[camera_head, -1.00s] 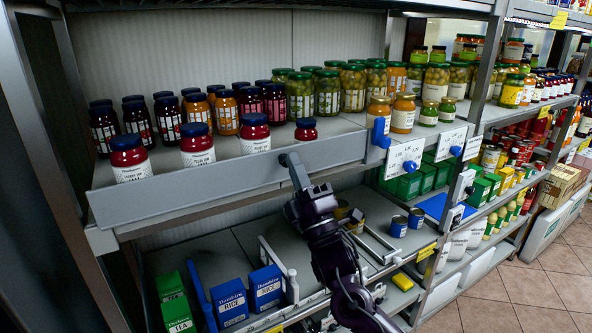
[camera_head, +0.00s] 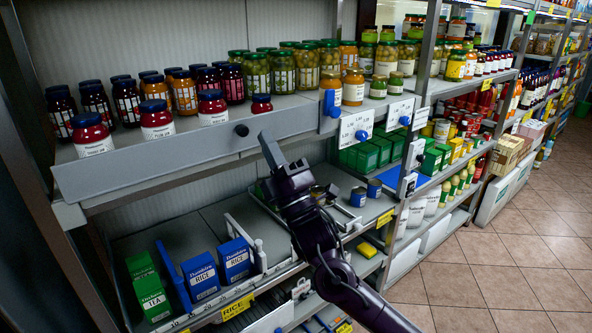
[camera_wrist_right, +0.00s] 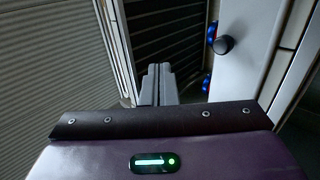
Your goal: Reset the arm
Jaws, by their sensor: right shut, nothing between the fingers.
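My right gripper (camera_head: 268,143) is raised in front of the shelf unit, close to the front edge of the upper shelf, with its dark purple arm (camera_head: 322,245) reaching up from the lower right. Its fingers are together and empty, as the right wrist view also shows (camera_wrist_right: 158,83). In that view a grey shelf rail with a black knob (camera_wrist_right: 223,45) is to the right of the fingers. My left gripper is in neither view.
The upper shelf's grey front rail (camera_head: 160,168) is just left of the gripper, with several jars (camera_head: 157,118) behind it. Blue rice boxes (camera_head: 200,276), green tea boxes (camera_head: 148,288) and small tins (camera_head: 358,197) stand on the lower shelf. The tiled floor (camera_head: 500,270) at right is clear.

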